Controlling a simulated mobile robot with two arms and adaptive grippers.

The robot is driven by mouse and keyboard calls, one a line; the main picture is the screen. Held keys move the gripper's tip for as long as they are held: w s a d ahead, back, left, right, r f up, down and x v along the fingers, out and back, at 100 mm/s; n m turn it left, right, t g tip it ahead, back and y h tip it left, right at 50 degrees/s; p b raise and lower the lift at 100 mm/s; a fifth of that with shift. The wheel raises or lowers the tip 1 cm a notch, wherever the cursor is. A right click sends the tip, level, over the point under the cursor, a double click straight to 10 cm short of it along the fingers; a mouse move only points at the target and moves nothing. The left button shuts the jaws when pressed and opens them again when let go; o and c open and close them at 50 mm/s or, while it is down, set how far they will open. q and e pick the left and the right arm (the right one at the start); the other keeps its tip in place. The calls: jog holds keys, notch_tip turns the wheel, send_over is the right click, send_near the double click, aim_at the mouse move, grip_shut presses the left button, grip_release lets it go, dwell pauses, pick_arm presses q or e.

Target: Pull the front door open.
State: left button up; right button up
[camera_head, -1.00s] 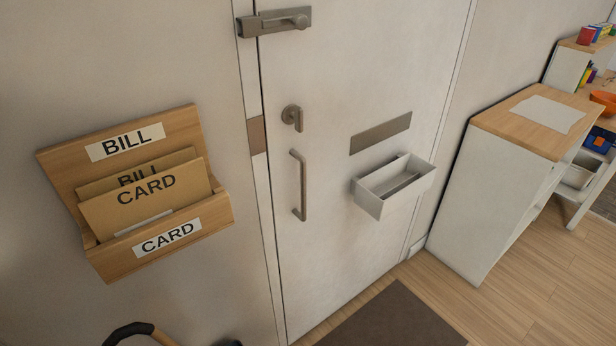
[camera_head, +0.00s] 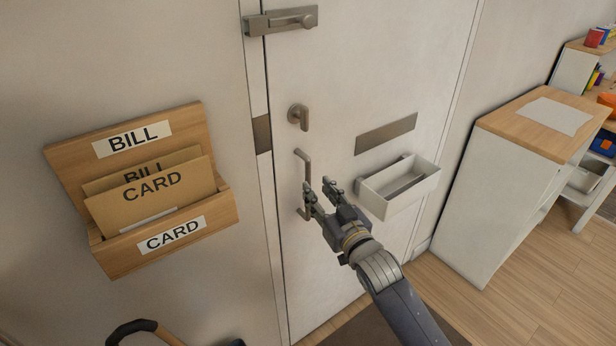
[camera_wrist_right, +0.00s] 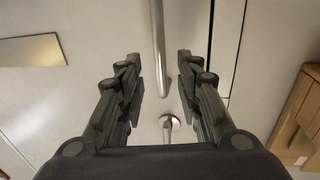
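The front door (camera_head: 370,80) is white and stands shut in its frame. Its vertical metal bar handle (camera_head: 303,165) is on the left side of the door, below a round lock with a thumb-turn (camera_head: 298,117). My right gripper (camera_head: 318,187) is open in front of the handle, and its fingers hide part of the bar. In the right wrist view the handle bar (camera_wrist_right: 158,45) runs between the two open fingertips (camera_wrist_right: 158,75), with a gap on both sides. My left gripper is not in view.
A sliding latch (camera_head: 282,20) is mounted high on the door's left edge. A white mail box (camera_head: 400,190) juts from the door right of my gripper. A wooden letter rack (camera_head: 150,190) hangs on the left wall. A white cabinet (camera_head: 500,190) stands at the right.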

aim_at(309, 180)
jog(key=x, duration=0.6)
jog(key=shift+w+a, duration=0.15)
jog(key=shift+w, duration=0.1)
grip_shut()
